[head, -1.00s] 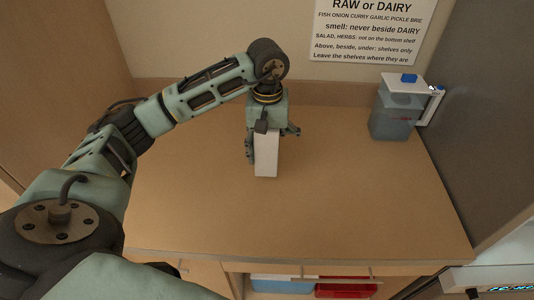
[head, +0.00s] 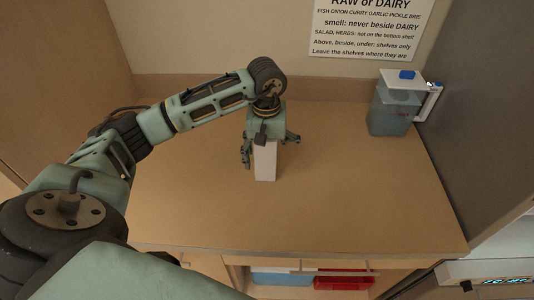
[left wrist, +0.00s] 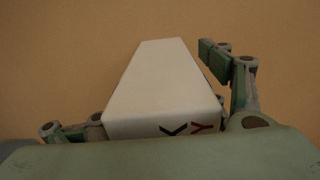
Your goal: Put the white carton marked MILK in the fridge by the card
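A white carton (head: 265,165) stands upright on the wooden counter (head: 360,190), under my left gripper (head: 270,151). The gripper's fingers are spread on either side of it and look open. In the left wrist view, the carton (left wrist: 160,85) lies between the fingers, with a clear gap to the right finger. A dark and a red letter show in part on its near edge; the full marking cannot be read. The card (head: 366,28) on the back wall has its top line cut off; it speaks of dairy, shelves and smell. I cannot make out a fridge for certain. My right gripper is not in view.
A blue-grey jug (head: 390,112) with a white lid and handle stands at the back right, by a dark grey panel (head: 480,110). Below the counter's front edge are a blue bin (head: 283,278) and a red bin (head: 343,283). The counter's right half is mostly clear.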

